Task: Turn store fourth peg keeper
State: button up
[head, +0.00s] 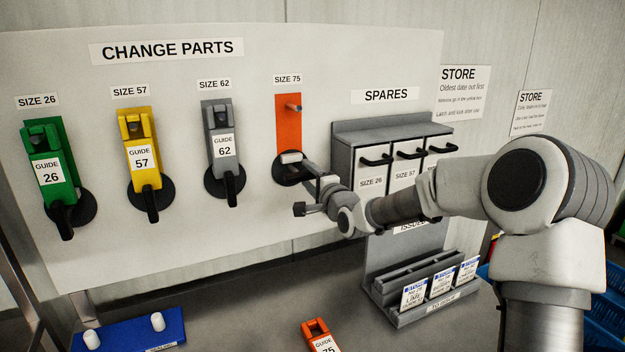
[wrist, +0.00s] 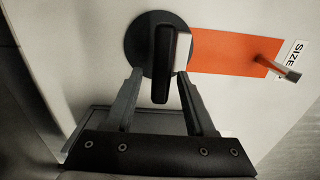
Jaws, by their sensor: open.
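The fourth peg, labelled SIZE 75, has an orange backing strip (head: 289,120) with a grey peg (head: 294,107) and no guide on it. Its keeper is a black disc (head: 283,171) with a bar handle, largely hidden by my arm in the head view. In the wrist view, the keeper handle (wrist: 161,85) lies across the strip's length, so it is turned sideways. A pale block (wrist: 184,52) sits beside it. My gripper (wrist: 159,76) is open, with one finger on each side of the handle; contact cannot be told.
The other pegs hold green (head: 47,165), yellow (head: 140,150) and grey (head: 221,135) guides, their keeper handles pointing down. The orange guide (head: 318,330) lies on the table. A SPARES cabinet (head: 390,130) is close right of my gripper, with a card rack (head: 425,300) below.

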jog(key=v, duration=1.7)
jog(key=shift+s, duration=0.15)
